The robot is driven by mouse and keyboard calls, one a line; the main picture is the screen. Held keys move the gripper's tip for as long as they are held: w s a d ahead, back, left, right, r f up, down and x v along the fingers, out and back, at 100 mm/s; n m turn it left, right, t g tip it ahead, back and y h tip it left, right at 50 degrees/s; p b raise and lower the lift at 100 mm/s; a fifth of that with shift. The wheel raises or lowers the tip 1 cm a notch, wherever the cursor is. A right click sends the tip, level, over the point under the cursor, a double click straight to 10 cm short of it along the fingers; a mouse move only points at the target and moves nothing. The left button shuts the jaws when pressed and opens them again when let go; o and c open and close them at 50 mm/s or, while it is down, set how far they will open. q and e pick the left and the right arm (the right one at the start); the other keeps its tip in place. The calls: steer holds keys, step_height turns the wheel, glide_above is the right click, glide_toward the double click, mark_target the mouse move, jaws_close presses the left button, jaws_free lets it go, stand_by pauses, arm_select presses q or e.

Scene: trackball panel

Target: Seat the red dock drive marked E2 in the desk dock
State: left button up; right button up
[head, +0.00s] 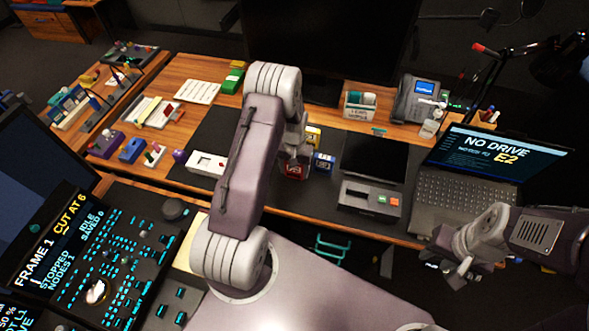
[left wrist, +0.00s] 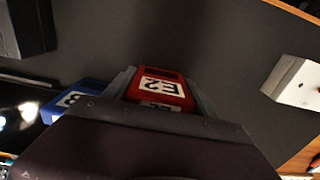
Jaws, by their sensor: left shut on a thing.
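The red drive (head: 293,171) is between the fingers of my left gripper (head: 296,158), over the dark desk mat. In the left wrist view, the red drive (left wrist: 160,86) shows the mark E2, and the gripper fingers (left wrist: 158,92) are shut on its sides. Whether it touches the mat I cannot tell.
A blue drive (head: 325,160) stands close right of the red one, with a yellow one (head: 313,136) behind. A white device (head: 207,164) lies left. A laptop (head: 485,180) reading "NO DRIVE" and "E2" stands right of the dock. A dark flat panel (head: 375,155) lies behind the dock.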

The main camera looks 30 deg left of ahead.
arm_select(q)
steer(key=o, duration=1.5)
steer(key=shift+f, duration=0.1)
